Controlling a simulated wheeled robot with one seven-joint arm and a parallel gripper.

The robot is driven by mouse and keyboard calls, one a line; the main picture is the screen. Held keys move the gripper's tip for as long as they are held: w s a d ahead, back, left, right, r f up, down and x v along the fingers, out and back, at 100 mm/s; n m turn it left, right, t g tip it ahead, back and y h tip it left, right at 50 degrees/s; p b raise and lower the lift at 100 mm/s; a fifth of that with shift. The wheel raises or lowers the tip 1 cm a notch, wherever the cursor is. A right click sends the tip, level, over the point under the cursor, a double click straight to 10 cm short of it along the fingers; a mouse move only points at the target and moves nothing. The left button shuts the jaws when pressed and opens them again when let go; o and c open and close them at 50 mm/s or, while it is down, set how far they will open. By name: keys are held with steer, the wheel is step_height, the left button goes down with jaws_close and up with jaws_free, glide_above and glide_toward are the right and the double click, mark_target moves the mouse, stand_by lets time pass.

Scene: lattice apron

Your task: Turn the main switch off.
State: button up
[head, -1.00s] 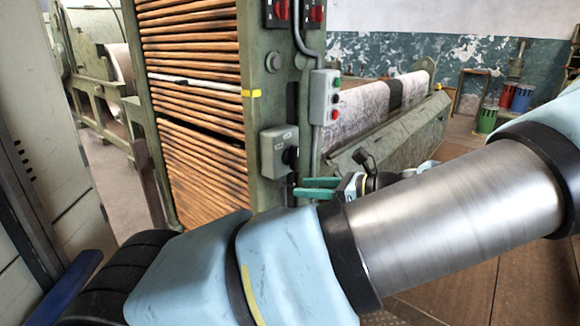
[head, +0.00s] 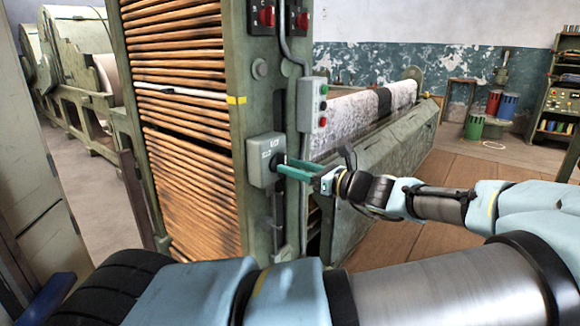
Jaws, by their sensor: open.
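A grey switch box (head: 262,153) is mounted on the green machine post, with a dark knob on its right side and small markings too fine to read. I take it for the main switch. My gripper (head: 282,166) has green fingers and is at the knob, coming from the right. The fingers are apart and their tips overlap the knob, which they mostly hide. I cannot tell whether they touch it, or which way the knob points.
Two red rotary switches (head: 266,17) sit higher on the post. A grey button box (head: 313,104) with green and red buttons hangs right of the switch box, beside a conduit. Slatted wooden racks (head: 185,130) fill the left. Wooden floor (head: 400,248) lies open at right.

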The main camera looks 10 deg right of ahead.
steer(key=shift+w+a, duration=0.45)
jaws_close()
stand_by(0.4)
